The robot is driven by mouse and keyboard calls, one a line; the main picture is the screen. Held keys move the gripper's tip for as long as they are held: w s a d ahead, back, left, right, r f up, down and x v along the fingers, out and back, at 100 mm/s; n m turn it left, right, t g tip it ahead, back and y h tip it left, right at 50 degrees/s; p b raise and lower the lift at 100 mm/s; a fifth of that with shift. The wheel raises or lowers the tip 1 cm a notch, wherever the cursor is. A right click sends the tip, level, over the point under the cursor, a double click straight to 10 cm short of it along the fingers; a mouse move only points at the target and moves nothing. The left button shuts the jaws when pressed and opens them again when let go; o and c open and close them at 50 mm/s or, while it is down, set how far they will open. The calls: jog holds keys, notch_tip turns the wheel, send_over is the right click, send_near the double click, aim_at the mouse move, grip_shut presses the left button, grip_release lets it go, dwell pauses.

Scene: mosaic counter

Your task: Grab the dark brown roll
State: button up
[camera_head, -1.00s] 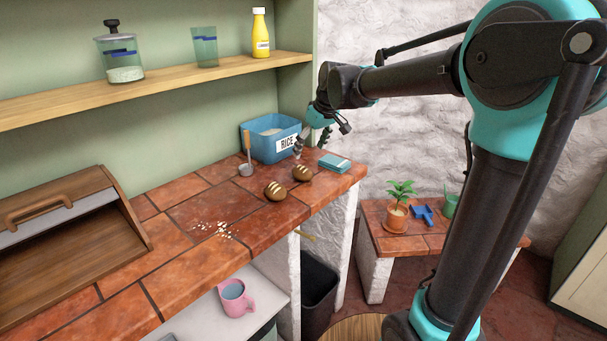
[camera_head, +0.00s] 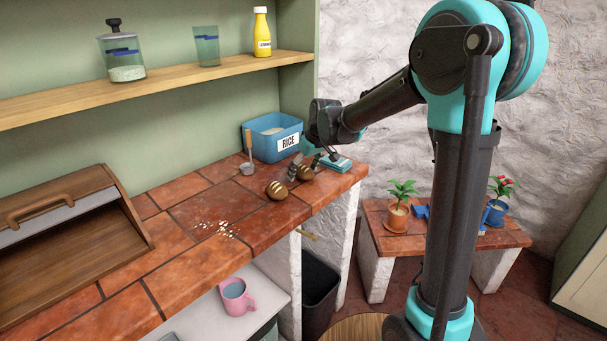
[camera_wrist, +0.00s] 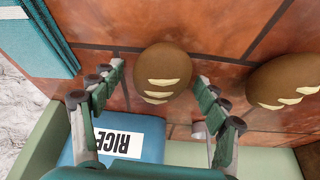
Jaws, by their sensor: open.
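Two brown rolls with pale slashes lie on the tiled counter. The right roll (camera_head: 305,173) is by my gripper (camera_head: 306,163), and the left roll (camera_head: 276,190) is a little nearer the counter's front. Their shades look alike, so I cannot tell which is darker. In the wrist view, the right roll (camera_wrist: 163,70) lies between the spread fingers of my gripper (camera_wrist: 159,75), with a gap on each side. The left roll (camera_wrist: 284,82) lies outside the fingers, to the right. My gripper is open and holds nothing.
A blue rice bin (camera_head: 262,150) stands behind the rolls, with a scoop (camera_head: 248,155) beside it. A teal book (camera_head: 336,164) lies right of the rolls. Spilled grains (camera_head: 215,228) and a wooden bread box (camera_head: 75,240) are to the left. The counter's front edge is close.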

jog(key=shift+c, duration=0.5)
jog(key=c, duration=1.2)
jog(key=shift+o, duration=0.2)
